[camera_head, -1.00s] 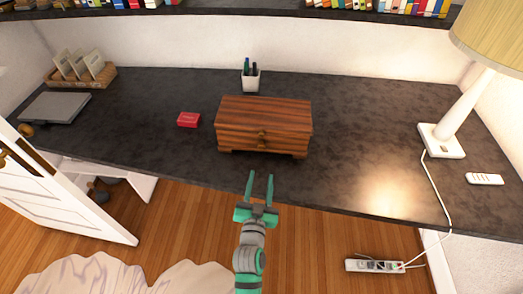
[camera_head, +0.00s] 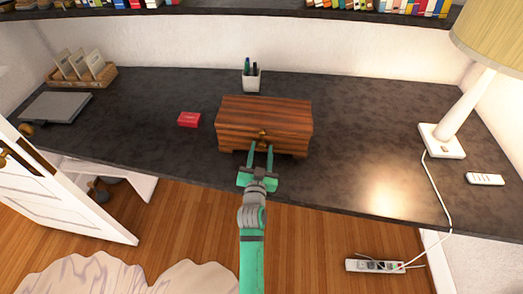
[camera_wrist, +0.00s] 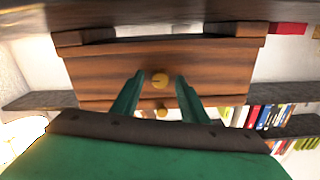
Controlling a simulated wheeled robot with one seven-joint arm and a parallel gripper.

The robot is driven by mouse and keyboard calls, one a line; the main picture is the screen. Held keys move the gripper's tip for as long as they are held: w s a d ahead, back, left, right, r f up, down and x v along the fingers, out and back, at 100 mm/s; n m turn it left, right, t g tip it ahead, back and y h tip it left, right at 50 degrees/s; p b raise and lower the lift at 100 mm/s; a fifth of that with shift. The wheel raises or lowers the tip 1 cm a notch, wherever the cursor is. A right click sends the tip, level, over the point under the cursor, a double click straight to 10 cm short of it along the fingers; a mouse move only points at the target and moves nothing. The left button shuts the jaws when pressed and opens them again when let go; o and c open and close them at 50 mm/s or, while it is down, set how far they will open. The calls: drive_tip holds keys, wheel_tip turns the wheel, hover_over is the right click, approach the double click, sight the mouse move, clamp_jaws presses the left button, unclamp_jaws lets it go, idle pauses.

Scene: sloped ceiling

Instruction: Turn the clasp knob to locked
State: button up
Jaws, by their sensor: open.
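A striped brown wooden box (camera_head: 235,140) with a lid stands on the dark desk, its front towards me. In the wrist view the box front (camera_wrist: 215,68) appears upside down, with its feet at the top. Two brass fittings sit on it: a round knob (camera_wrist: 160,81) with a dark line across its face, and a smaller brass piece (camera_wrist: 162,112) nearer the lid seam. My gripper (camera_head: 260,147) is open at the box front. Its two green fingers lie on either side of the round knob, with visible gaps. In the head view the upper brass piece (camera_head: 264,135) shows above the fingertips.
A red small box (camera_head: 189,119) lies left of the wooden box, and a white pen cup (camera_head: 251,80) stands behind it. A lamp (camera_head: 442,140) and a white remote (camera_head: 485,179) are at the right. A shelf (camera_head: 270,10) runs above the desk.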

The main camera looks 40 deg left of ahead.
drive_tip(key=shift+w+a, duration=0.1)
drive_tip(key=shift+w, duration=0.15)
clamp_jaws()
